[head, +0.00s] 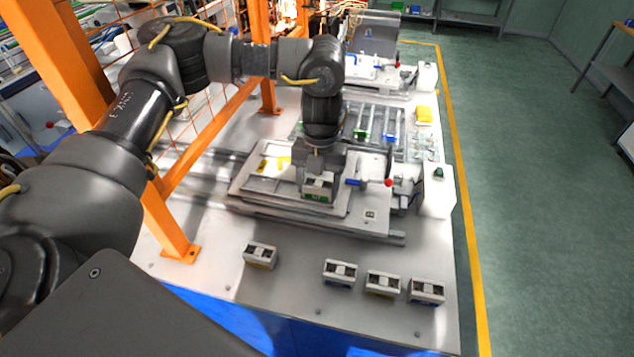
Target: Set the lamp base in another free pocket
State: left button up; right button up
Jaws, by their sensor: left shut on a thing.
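My left gripper (320,172) points straight down over the grey fixture plate (365,218) in the middle of the table. It is shut on a small light-grey lamp base (318,190) with a green band at its lower edge. The lamp base looks upright and is at or just above the plate. I cannot tell whether it touches the plate or sits in a pocket, and the gripper hides its top. A yellow piece (284,161) shows on the plate to the left of the gripper. My right gripper is not in view.
Several similar blocks stand along the table's front, one (261,255) apart on the left. A blue rod with a red knob (388,183) and a white box (437,190) are right of the gripper. A tray with coloured parts (377,122) lies behind. An orange post (160,215) stands left.

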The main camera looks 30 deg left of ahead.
pick_arm(q)
jog(key=shift+f, duration=0.2)
dwell(0.6)
jog(key=o, duration=1.2)
jog(key=shift+c, duration=0.2)
jog(key=shift+r, duration=0.1)
jog(key=r, duration=0.3)
jog(key=w+r+b, duration=0.1)
jog(key=r, duration=0.5)
jog(key=shift+w+a+r+b, duration=0.15)
jog(key=shift+w+a+b, duration=0.1)
jog(key=shift+b, duration=0.15)
jog(key=shift+w+r, duration=0.1)
jog(key=shift+r, duration=0.5)
